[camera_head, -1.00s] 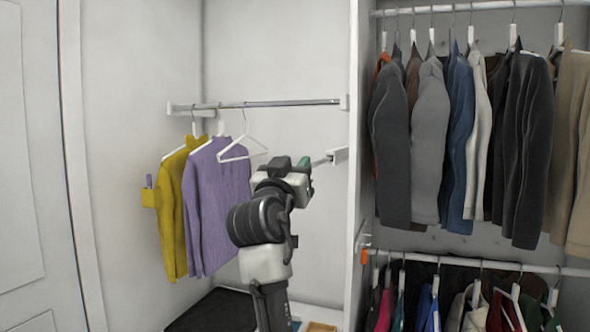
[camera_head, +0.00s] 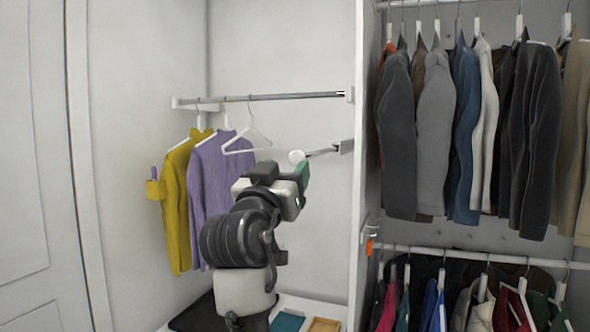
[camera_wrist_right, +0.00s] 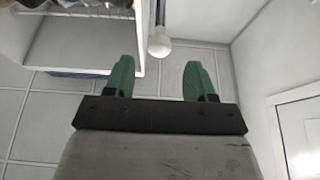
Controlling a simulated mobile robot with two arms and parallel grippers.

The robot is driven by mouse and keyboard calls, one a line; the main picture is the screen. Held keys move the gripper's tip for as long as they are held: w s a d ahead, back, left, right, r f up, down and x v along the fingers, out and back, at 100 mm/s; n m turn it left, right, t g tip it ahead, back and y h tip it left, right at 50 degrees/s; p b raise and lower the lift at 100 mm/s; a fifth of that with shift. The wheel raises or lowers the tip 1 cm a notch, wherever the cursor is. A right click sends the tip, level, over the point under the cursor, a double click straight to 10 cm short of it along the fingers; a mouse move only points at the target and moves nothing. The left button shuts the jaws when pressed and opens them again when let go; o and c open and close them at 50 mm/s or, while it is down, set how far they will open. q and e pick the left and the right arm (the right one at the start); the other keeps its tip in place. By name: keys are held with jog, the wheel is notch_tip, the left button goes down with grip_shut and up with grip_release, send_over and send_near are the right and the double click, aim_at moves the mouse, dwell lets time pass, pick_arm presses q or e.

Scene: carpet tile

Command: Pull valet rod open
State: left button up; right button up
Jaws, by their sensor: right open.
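The valet rod (camera_head: 322,151) is a short metal rod on a grey mount on the side panel right of the alcove. A round white knob (camera_head: 297,157) is at its free end. My left gripper is not in view.
A hanging rail (camera_head: 265,97) crosses the alcove, with a yellow sweater (camera_head: 176,205), a purple sweater (camera_head: 215,175) and an empty white hanger (camera_head: 245,140). The white panel (camera_head: 362,180) separates it from several hanging jackets (camera_head: 440,130). A teal item (camera_head: 288,321) lies below.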

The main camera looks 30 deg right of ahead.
jog(key=shift+b+v, duration=0.3)
jog(key=shift+v, duration=1.35)
